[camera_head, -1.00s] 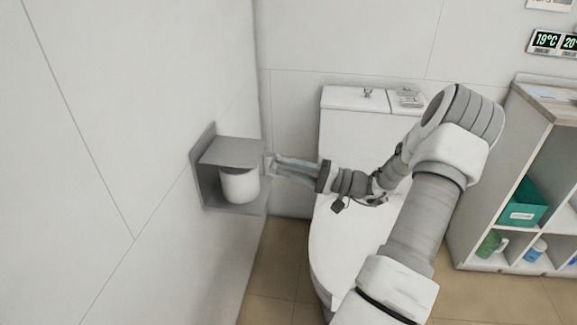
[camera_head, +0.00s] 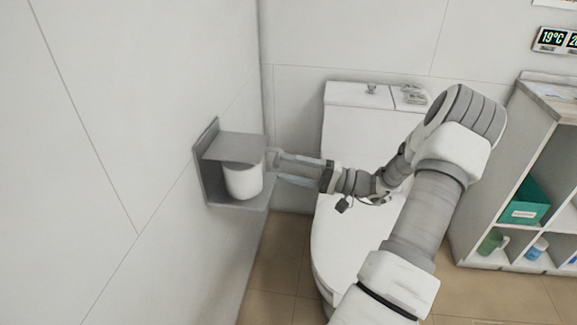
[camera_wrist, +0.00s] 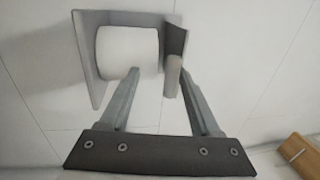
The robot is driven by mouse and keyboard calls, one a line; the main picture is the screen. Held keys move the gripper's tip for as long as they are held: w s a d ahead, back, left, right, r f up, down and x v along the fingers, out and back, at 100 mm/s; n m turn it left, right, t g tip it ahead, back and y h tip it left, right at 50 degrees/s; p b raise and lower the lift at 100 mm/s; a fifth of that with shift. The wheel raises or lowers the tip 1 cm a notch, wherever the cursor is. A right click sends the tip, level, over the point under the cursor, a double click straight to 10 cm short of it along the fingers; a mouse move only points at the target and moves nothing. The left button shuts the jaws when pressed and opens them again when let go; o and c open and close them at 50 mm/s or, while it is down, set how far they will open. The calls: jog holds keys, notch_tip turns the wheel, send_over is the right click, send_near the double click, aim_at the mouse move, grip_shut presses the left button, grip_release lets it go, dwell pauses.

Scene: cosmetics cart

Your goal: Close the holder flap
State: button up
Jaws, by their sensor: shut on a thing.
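The grey holder is on the left wall, with its flap (camera_head: 234,147) standing out roughly level over a white paper roll (camera_head: 242,181). In the wrist view the flap (camera_wrist: 175,40) is the dark plate at the right of the roll (camera_wrist: 128,50). My gripper (camera_head: 276,164) is at the holder's right front, its fingers apart with a gap between them. In the wrist view my gripper (camera_wrist: 157,66) has its right finger at the flap's edge and its left fingertip in front of the roll. The exact contact on the flap is hard to see.
A white toilet (camera_head: 350,240) stands behind and under my arm. A shelf unit (camera_head: 500,190) with a green box (camera_head: 524,203) is at the right. The tiled floor (camera_head: 277,250) is clear below the holder.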

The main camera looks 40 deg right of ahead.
jog(key=p+v, duration=0.3)
jog(key=v, duration=1.4)
jog(key=shift+a, duration=0.1)
